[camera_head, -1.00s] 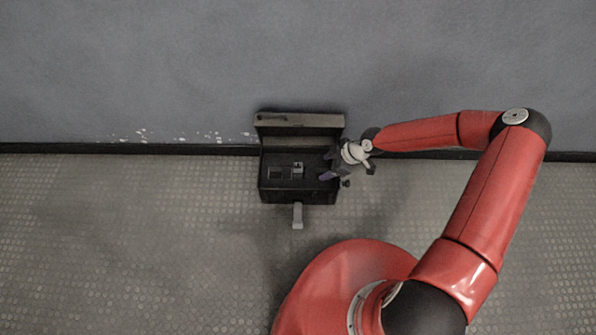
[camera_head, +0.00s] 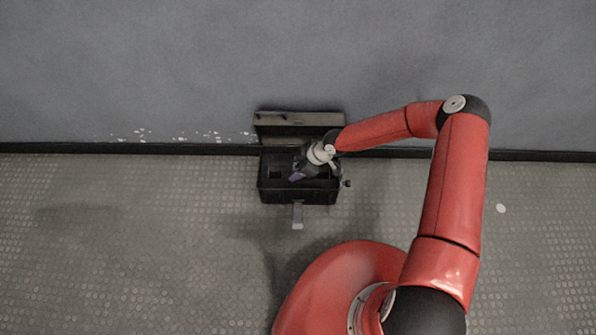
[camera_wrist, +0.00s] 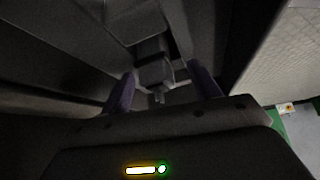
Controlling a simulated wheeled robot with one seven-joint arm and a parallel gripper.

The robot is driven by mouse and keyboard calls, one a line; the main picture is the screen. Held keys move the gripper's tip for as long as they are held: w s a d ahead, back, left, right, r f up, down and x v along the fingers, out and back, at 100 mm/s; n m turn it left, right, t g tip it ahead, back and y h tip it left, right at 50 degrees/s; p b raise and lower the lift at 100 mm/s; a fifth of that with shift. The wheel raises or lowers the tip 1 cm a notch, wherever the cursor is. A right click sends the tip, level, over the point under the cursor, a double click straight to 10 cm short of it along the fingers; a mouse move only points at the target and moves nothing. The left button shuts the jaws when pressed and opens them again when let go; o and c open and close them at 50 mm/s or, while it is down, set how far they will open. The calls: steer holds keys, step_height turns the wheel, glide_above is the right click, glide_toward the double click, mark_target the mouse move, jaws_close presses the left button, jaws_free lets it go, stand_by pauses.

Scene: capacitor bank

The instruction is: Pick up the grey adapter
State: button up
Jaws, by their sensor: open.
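A small grey block-like piece, apparently the grey adapter (camera_wrist: 154,72), lies between my two purple fingers in the wrist view. It is dim, and whether the fingers touch it is unclear. My gripper (camera_head: 297,174) is open and reaches down into the open black case (camera_head: 275,195) in the head view. Its fingers also show apart in the wrist view (camera_wrist: 163,88). In the head view my gripper and wrist hide the adapter.
The case's raised lid (camera_head: 298,119) stands behind it, near the blue-grey wall (camera_head: 200,70). A grey tab (camera_head: 297,215) juts out at the case's front, and a dark knob (camera_head: 347,183) is at its right. The floor left of the case is clear.

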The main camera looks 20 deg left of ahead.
steer(key=shift+c, duration=0.4)
steer(key=c, duration=1.1)
steer(key=shift+r, duration=0.2)
